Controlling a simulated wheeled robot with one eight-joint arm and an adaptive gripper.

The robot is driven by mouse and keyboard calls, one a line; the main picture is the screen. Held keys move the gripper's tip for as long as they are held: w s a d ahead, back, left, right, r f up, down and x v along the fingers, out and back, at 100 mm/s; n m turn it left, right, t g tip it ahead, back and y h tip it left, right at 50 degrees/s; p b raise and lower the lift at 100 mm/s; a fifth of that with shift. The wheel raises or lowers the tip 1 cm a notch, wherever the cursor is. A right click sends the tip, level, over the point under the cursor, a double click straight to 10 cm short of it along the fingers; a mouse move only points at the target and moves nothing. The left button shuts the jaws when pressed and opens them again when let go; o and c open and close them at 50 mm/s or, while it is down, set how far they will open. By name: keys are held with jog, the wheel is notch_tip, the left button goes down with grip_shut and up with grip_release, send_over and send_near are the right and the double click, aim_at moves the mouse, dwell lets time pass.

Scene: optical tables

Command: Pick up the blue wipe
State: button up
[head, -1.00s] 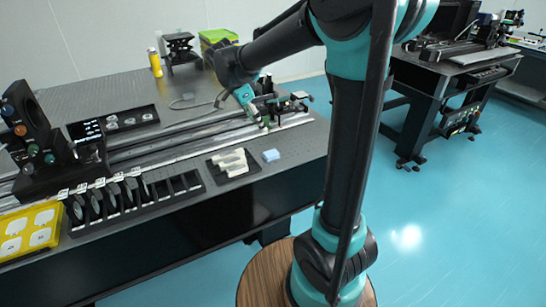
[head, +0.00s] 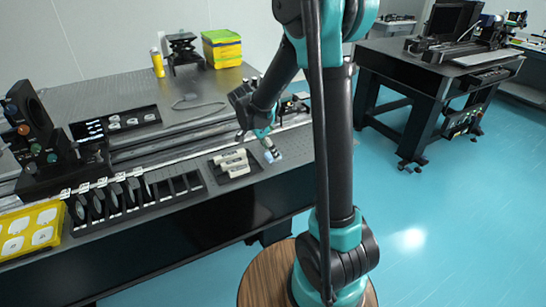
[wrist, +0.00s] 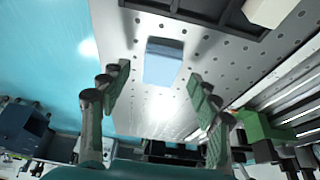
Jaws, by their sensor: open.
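The blue wipe (wrist: 163,62) is a small light-blue block lying on the perforated metal table top near its front edge. In the head view the wipe (head: 278,156) shows just beyond my fingertips and is partly hidden by them. My gripper (head: 268,148) points down at it from above. In the wrist view my gripper (wrist: 158,88) is open, with one green-padded finger on each side. The wipe sits between and a little ahead of the fingertips, and nothing is held.
A black tray with white pieces (head: 233,165) lies just left of the wipe. Metal rails (head: 190,135) run behind it. A row of lens holders (head: 130,195) and a yellow box (head: 32,228) stand farther left. The table's front edge is close to the wipe.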

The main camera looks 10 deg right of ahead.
jog(key=shift+w+d+f, duration=0.1)
jog(key=shift+d+f, duration=0.2)
jog(key=shift+f, duration=0.35)
jog(key=shift+c, duration=0.5)
jog(key=c, duration=0.7)
jog(key=shift+r, duration=0.15)
jog(key=shift+c, duration=0.2)
notch_tip(320, 180, up, 20)
